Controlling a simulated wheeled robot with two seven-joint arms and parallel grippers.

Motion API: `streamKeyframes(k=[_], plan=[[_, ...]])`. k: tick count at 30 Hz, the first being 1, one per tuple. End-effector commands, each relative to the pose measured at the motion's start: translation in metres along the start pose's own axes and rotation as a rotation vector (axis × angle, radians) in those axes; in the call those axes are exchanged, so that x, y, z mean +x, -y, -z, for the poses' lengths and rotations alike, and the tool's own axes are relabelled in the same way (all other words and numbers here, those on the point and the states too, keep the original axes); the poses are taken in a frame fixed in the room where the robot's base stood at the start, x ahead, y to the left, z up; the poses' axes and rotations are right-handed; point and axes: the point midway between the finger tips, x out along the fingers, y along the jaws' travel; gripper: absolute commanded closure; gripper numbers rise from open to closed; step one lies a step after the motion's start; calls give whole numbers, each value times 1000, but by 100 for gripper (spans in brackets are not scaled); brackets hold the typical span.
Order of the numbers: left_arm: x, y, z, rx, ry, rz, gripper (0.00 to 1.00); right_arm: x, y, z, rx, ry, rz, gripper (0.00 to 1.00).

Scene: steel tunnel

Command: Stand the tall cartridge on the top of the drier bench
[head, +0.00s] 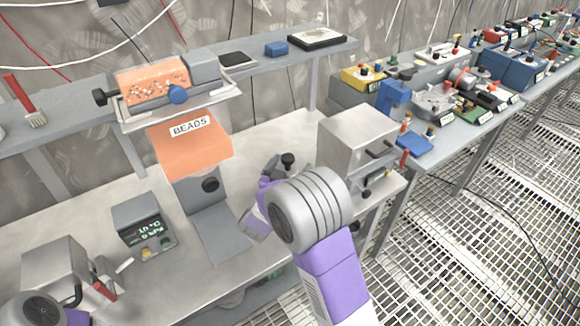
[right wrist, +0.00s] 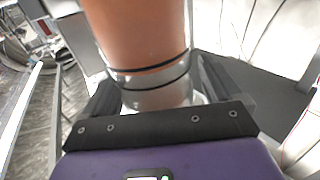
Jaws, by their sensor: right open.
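In the right wrist view, a tall orange-brown cylinder, which looks like the cartridge (right wrist: 137,35), stands between the fingers of my right gripper (right wrist: 152,88). It has dark rings and a clear or metallic lower end. The fingers are open on either side of it; contact cannot be made out. In the head view, my right gripper (head: 262,205) is over the middle of the pale steel bench (head: 268,132), mostly hidden by my wrist, and I cannot make out the cartridge there. My left arm shows at the lower left corner; its gripper is out of view.
An orange box labelled BEADS (head: 192,150) stands left of my right gripper. A grey display unit (head: 140,222) and a steel box (head: 55,268) are further left. Another steel box (head: 355,140) is close on the right. A shelf (head: 270,62) runs behind.

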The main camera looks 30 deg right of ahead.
Motion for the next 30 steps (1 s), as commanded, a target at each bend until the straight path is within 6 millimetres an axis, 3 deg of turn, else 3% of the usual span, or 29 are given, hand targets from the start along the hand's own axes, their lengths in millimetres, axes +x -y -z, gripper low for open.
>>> streamKeyframes(k=[5, 12, 18, 23, 30], plan=[[-5, -2, 0, 0, 0, 0, 3, -22, 2, 2, -1, 2, 5, 8], [-14, -5, -1, 0, 0, 0, 3, -75, 2, 3, -2, 0, 6, 8], [-17, -6, -1, 0, 0, 0, 3, -108, 1, 2, 0, -1, 3, 8], [-18, -7, -1, 0, 0, 0, 3, -119, 0, 2, 0, 0, 1, 8], [-18, -7, -1, 0, 0, 0, 3, -120, 0, 1, 0, 0, 0, 8]])
